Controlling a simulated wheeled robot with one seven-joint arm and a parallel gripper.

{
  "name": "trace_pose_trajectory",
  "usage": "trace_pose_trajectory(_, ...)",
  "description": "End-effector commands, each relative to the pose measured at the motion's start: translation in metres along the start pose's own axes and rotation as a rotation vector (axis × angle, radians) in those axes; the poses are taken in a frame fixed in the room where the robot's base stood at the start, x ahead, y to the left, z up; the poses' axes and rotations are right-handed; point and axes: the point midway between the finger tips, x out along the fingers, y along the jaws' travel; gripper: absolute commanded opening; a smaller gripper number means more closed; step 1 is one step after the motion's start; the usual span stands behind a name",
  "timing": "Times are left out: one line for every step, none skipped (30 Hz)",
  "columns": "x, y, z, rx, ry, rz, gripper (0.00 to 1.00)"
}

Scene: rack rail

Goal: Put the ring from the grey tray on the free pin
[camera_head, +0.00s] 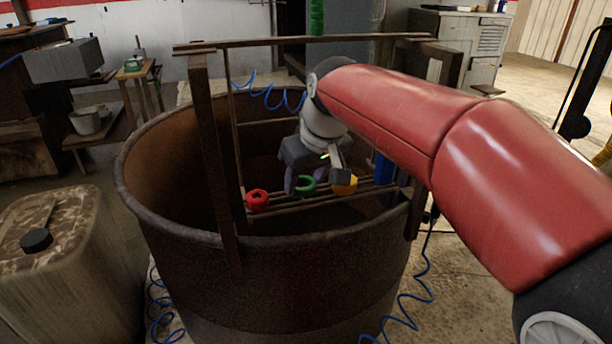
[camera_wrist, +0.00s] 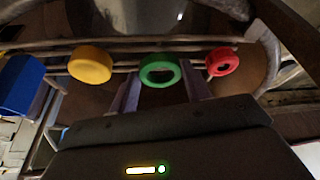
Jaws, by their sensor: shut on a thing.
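A green ring (camera_head: 305,185) is between the fingers of my gripper (camera_head: 314,184), which is shut on it at the rack inside the large rusty drum. In the wrist view the green ring (camera_wrist: 160,70) sits between the two fingertips (camera_wrist: 160,88), its opening facing the camera. A red ring (camera_head: 257,199) and a yellow ring (camera_head: 344,184) are on either side of it along the rack. A blue piece (camera_wrist: 22,84) is at the far left in the wrist view. I cannot tell whether a pin passes through the green ring. I cannot make out the grey tray for certain.
The rusty drum (camera_head: 290,270) surrounds the rack. A brown frame post (camera_head: 215,150) and top bar (camera_head: 300,42) stand close to my arm. A grey box (camera_head: 62,60) and a worn canister (camera_head: 65,270) are at the left. Blue coiled hoses hang nearby.

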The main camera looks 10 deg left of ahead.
Motion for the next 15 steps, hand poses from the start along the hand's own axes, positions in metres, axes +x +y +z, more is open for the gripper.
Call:
trace_pose_trajectory(0.002,0.000,0.001,0.000,0.000,0.000,0.25)
trace_pose_trajectory(0.003,0.000,0.001,0.000,0.000,0.000,0.25)
trace_pose_trajectory(0.004,0.000,0.002,0.000,0.000,0.000,0.25)
trace_pose_trajectory(0.005,0.000,0.002,0.000,0.000,0.000,0.25)
trace_pose_trajectory(0.006,0.000,0.003,0.000,0.000,0.000,0.25)
trace_pose_trajectory(0.007,0.000,0.003,0.000,0.000,0.000,0.25)
trace_pose_trajectory(0.008,0.000,0.003,0.000,0.001,0.000,0.25)
trace_pose_trajectory(0.009,0.000,0.004,0.000,0.000,0.000,0.25)
trace_pose_trajectory(0.010,0.000,0.004,0.000,0.000,0.000,0.25)
trace_pose_trajectory(0.011,0.000,0.004,0.000,0.000,0.000,0.25)
trace_pose_trajectory(0.012,0.000,0.005,0.000,0.000,0.000,0.25)
trace_pose_trajectory(0.013,0.000,0.005,0.000,0.000,0.000,0.25)
trace_pose_trajectory(0.014,0.000,0.006,0.000,0.000,0.000,0.25)
trace_pose_trajectory(0.014,0.000,0.006,0.000,0.000,0.000,0.25)
trace_pose_trajectory(0.015,0.000,0.006,0.000,0.000,0.000,0.25)
